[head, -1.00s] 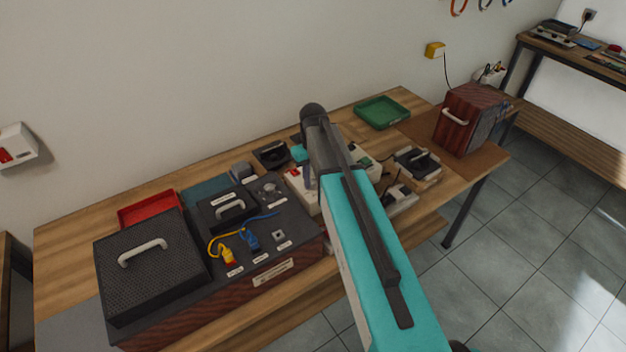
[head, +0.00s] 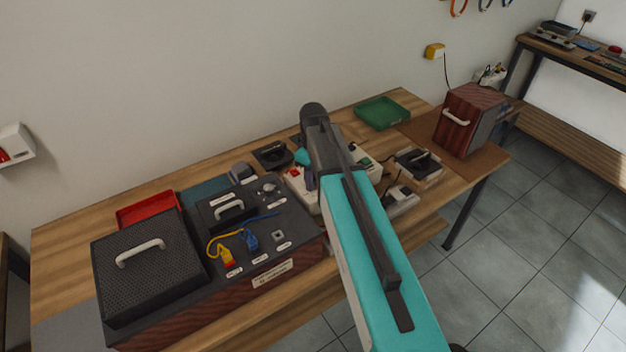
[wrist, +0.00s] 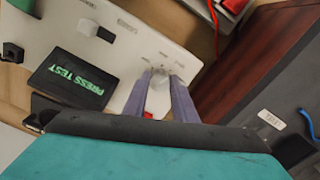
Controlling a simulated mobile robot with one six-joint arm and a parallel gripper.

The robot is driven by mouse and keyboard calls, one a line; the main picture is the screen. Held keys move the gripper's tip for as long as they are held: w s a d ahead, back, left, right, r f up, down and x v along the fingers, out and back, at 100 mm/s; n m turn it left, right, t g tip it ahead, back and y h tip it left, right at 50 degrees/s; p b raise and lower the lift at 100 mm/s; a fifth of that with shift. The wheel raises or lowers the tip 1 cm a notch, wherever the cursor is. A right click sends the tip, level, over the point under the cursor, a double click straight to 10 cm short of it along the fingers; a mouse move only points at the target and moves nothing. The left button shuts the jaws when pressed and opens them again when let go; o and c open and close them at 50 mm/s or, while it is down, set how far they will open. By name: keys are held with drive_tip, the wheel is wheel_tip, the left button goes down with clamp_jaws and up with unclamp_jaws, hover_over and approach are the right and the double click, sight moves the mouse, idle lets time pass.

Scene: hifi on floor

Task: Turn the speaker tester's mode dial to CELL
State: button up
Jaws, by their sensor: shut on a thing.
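The speaker tester is a pale box in the wrist view (wrist: 122,45), with a black display (wrist: 70,78) reading PRESS TEST in green. In the head view the tester (head: 296,186) is partly hidden by my arm. The mode dial (wrist: 158,92) is a pale knob on its panel, with small labels around its far side. My gripper (wrist: 166,78) has its two grey-purple fingers on either side of the dial, shut on it. The labels are too small to read, so the dial's setting cannot be told.
A dark speaker cabinet (head: 175,312) with blue and yellow cables stands left of the tester. A red tray (head: 148,212) and a green tray (head: 382,112) lie toward the wall. Other small devices (head: 418,164) stand to the right of my arm. A wooden box (head: 468,120) stands farther right.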

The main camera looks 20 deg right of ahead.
drive_tip(key=shift+w, duration=0.1)
drive_tip(key=o, duration=1)
drive_tip(key=shift+o, duration=0.2)
drive_tip(key=shift+r, duration=0.2)
wheel_tip(320, 180, up, 14)
drive_tip(key=b, duration=0.3)
drive_tip(key=shift+f, duration=0.25)
